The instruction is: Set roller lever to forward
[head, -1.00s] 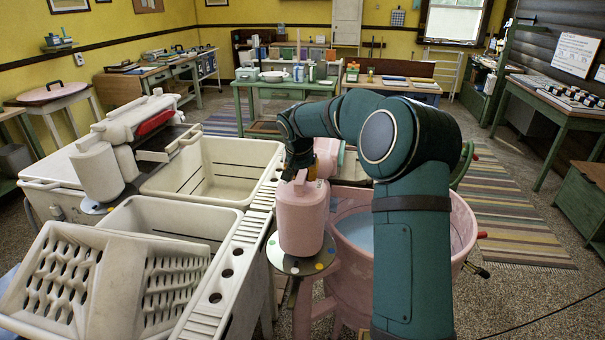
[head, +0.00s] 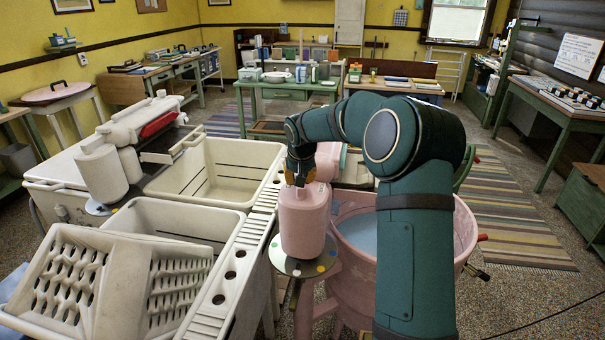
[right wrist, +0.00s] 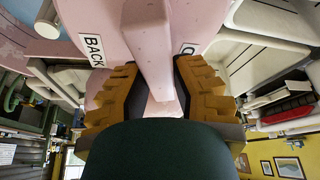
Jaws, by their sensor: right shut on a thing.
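The pink wringer washer has a round tub (head: 458,235) and an upright pink wringer housing (head: 303,222) on a disc with coloured dots. In the right wrist view, a pink lever (right wrist: 151,45) stands out from the pink housing face (right wrist: 112,22). A "BACK" label (right wrist: 92,50) is left of the lever, and a partly hidden label starting with "O" (right wrist: 188,49) is right of it. My right gripper (right wrist: 158,78), with orange pads, is shut around the lever. In the head view it (head: 301,175) is at the housing's top. My left gripper is not in view.
White twin tubs (head: 215,170) with a white wringer (head: 140,120) stand left, close to the pink washer. A white perforated washboard piece (head: 110,285) is in front. A green table (head: 285,92) stands behind. A striped rug (head: 510,215) covers floor at right.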

